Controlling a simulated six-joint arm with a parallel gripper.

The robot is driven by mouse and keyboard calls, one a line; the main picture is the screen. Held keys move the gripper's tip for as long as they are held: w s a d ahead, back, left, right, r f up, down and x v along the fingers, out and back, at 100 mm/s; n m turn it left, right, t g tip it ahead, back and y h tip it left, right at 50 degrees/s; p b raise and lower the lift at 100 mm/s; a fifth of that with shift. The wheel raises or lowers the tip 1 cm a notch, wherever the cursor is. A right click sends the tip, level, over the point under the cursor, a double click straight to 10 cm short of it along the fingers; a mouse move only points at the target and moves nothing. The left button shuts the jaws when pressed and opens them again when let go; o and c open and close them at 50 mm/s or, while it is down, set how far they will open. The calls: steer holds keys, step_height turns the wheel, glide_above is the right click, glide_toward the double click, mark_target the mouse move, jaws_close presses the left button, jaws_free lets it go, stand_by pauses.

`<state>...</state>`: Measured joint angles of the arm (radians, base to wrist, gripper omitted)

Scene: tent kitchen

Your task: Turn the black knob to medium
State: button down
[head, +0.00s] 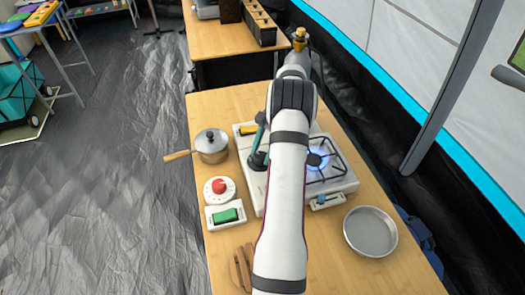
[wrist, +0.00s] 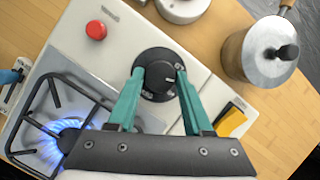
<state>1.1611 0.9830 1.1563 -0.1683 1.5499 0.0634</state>
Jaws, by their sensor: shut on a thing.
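The black knob (wrist: 158,70) sits on a round black dial on the white stove panel, between my gripper's teal fingertips (wrist: 160,76) in the wrist view. The fingers are closed on it from both sides. White marks show on the dial, but I cannot read which setting the knob points at. In the head view the black knob (head: 257,161) shows just left of my arm, under the teal fingers (head: 261,145). My arm hides part of the stove (head: 248,192).
A burner (head: 316,160) has a blue flame right of my arm. A lidded pot (head: 211,147) stands left of the stove. A red knob (head: 219,187), a green switch (head: 226,215) and a metal pan (head: 370,232) are on the table. A yellow switch (wrist: 231,120) is close to my fingers.

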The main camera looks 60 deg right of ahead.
steer(key=shift+c, duration=1.6)
jaws_free()
steer(key=shift+r, duration=0.15)
steer(key=v, duration=1.1)
steer(key=shift+d+r, duration=0.2)
steer(key=shift+r, duration=0.15)
steer(key=shift+s, duration=0.1)
